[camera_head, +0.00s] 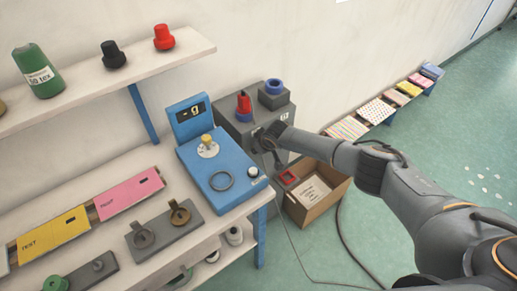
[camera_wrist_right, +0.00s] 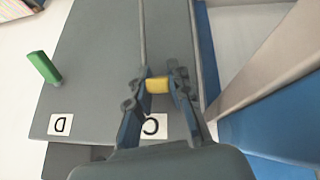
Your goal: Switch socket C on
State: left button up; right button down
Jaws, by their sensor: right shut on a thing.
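The grey socket unit (camera_head: 234,125) stands behind the blue scale at the end of the workbench. In the right wrist view its grey face (camera_wrist_right: 95,60) carries a yellow switch lever (camera_wrist_right: 157,86) by the white label C (camera_wrist_right: 153,124), and a green lever (camera_wrist_right: 43,67) by the label D (camera_wrist_right: 60,125). The labels appear upside down. My right gripper (camera_wrist_right: 160,80) is shut on the yellow lever, one finger on each side. In the head view my right gripper (camera_head: 268,141) is against the unit's front, and hides the levers. My left gripper is not in view.
The blue scale (camera_head: 235,193) stands close left of my right gripper. An open cardboard box (camera_head: 329,201) is below. A cable (camera_head: 341,232) runs along the floor.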

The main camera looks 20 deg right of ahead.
jog(key=shift+w+d+r, duration=0.1)
jog(key=c, duration=1.2)
grip_release()
jog(key=v, duration=1.2)
jog(key=shift+f, duration=0.2)
